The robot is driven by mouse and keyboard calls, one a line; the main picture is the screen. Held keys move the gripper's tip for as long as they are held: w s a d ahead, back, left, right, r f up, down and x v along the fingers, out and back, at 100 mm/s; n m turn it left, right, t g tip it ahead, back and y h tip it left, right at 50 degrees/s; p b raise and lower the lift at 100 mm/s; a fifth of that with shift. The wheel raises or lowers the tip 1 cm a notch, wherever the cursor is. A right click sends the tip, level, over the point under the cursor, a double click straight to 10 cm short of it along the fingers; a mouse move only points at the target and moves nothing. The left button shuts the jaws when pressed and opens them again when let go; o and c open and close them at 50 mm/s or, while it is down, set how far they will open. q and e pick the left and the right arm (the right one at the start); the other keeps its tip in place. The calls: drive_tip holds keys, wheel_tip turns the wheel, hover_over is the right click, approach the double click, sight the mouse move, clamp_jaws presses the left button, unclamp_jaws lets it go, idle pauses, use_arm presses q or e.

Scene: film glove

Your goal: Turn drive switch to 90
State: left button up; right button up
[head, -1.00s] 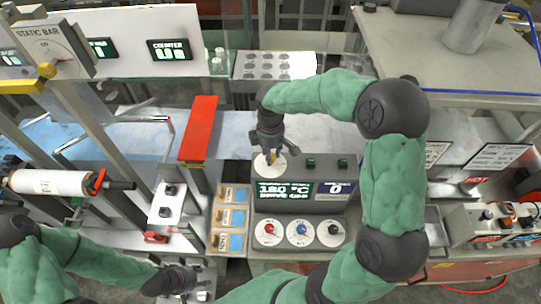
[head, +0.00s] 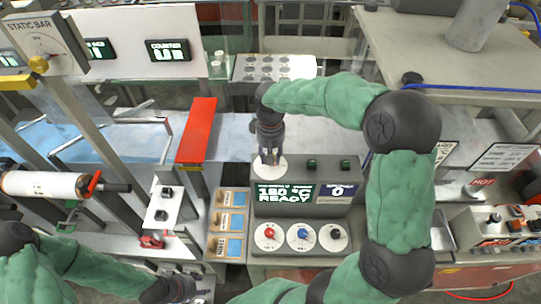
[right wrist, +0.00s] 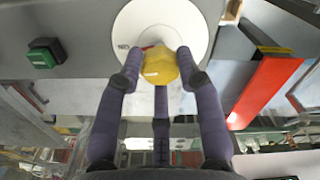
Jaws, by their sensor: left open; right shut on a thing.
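A yellow knob (right wrist: 160,64) sits on a round white dial (right wrist: 160,28) in the right wrist view. A small red mark shows beside it, and the dial's lettering is too small to read surely. In the head view the same dial (head: 282,168) is at the top left of the grey console. My right gripper (head: 269,158) is over the dial from above, its fingers shut on the yellow knob; the fingers hide most of the knob in the head view. My left gripper (head: 188,288) is open and empty at the bottom left.
The console display (head: 286,194) reads 180 °C READY. Red (head: 269,232), blue (head: 304,232) and black (head: 335,233) knobs sit below it. A red bar (head: 197,130) lies to the left.

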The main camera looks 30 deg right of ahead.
drive_tip(key=shift+m, duration=0.6)
drive_tip(key=o, duration=1.1)
drive_tip(key=shift+o, duration=0.2)
wheel_tip(320, 180, up, 12)
drive_tip(key=shift+f, duration=0.1)
idle(0.3)
